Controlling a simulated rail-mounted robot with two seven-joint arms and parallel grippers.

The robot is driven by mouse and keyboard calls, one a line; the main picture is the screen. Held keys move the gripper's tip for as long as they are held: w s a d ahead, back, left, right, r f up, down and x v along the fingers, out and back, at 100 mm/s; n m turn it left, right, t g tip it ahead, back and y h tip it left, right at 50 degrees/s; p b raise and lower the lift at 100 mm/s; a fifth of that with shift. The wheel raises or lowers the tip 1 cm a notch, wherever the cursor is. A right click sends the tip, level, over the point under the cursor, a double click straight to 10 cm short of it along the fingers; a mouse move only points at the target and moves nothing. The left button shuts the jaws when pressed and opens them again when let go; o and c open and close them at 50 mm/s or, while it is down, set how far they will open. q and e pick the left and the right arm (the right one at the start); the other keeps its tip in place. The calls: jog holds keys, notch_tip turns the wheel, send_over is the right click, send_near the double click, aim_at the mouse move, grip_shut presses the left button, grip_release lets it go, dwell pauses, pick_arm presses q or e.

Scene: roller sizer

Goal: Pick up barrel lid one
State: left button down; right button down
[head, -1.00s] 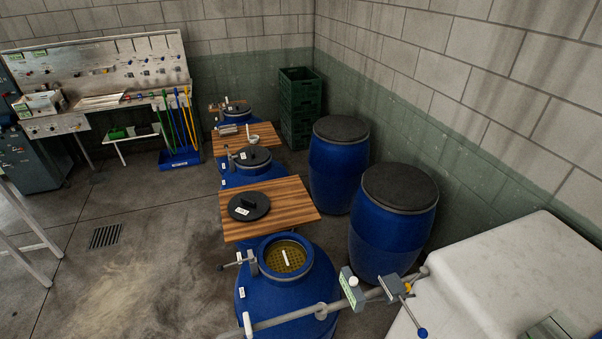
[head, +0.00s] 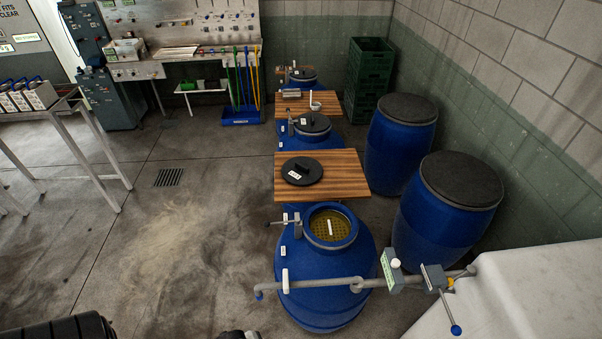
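A round black lid with a raised handle and a small white label (head: 302,170) lies flat on the nearest wooden board, just behind an open blue barrel (head: 325,285). The label is too small to read, so I cannot tell whether this is lid one. Two more black lids sit on the blue barrels farther back, one in the middle (head: 312,123) and one at the far end (head: 303,74). The open barrel shows a yellowish perforated inside with a white piece in it.
A grey pipe with clamps (head: 330,284) crosses the front of the open barrel. Two closed blue drums (head: 440,215) (head: 398,145) stand right of the boards. A white block (head: 520,295) fills the lower right. The floor to the left is clear around a drain (head: 169,177).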

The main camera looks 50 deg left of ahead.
dwell(0.4)
pick_arm(q)
jog(key=c, duration=1)
grip_release()
jog(key=shift+o, duration=0.2)
jog(key=shift+w+a, duration=0.1)
